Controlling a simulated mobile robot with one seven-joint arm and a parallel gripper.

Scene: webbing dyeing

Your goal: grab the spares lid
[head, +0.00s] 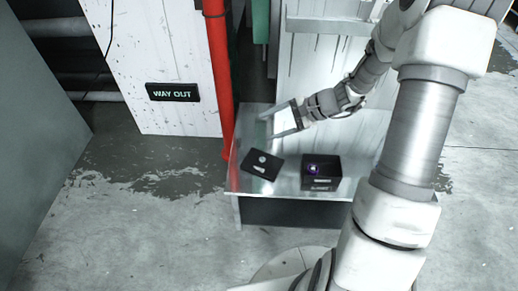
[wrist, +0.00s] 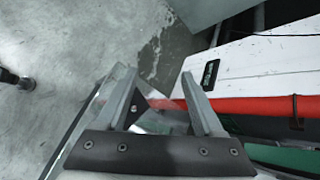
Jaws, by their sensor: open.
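A flat black lid-like plate (head: 262,164) with a pale round spot and a small light label lies on the left part of the metal table, tilted in the picture. A black box (head: 321,172) with a purple-lit spot and a light label on its front stands to its right, apart from it; I cannot read the label. My gripper (head: 267,127) is open and empty, above the table's back left, behind the plate and pointing left.
The shiny table (head: 245,186) has bare top around both objects. A red vertical pipe (head: 218,70) stands close at the table's back left, beside a white panel with a WAY OUT sign (head: 173,92). Open concrete floor (head: 130,225) lies to the left.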

